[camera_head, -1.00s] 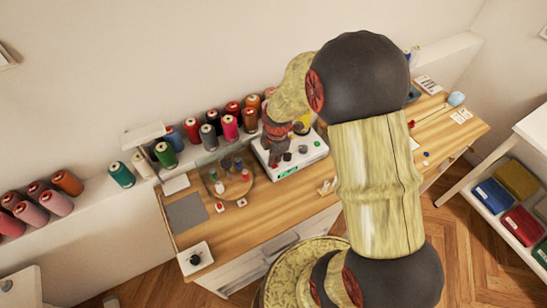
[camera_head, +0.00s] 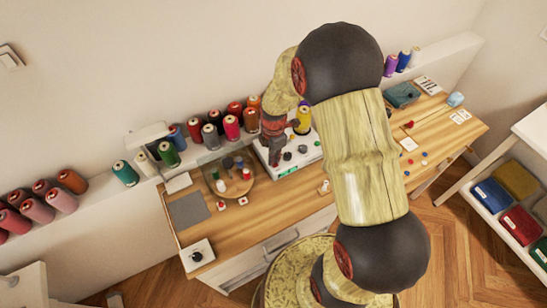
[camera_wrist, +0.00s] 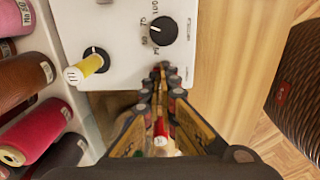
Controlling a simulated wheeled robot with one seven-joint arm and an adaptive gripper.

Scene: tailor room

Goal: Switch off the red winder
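A white machine (camera_head: 300,161) with dark knobs and a small green display stands on the wooden table. In the wrist view, its white panel (camera_wrist: 118,40) carries a black dial (camera_wrist: 163,31) with numbers and a second black knob. I see no part clearly marked as the red winder. My gripper (camera_head: 275,160) points down at the machine's left part. In the wrist view, its fingers (camera_wrist: 164,72) meet closely at the panel's lower edge, apart from the dial. A red spool with a white end (camera_wrist: 160,134) shows between the finger bases.
A round wooden tray (camera_head: 224,197) with small spools lies left of the machine. Several thread cones (camera_head: 231,128) line the shelf behind. A white box with a black knob (camera_head: 197,256) sits at the table's front left.

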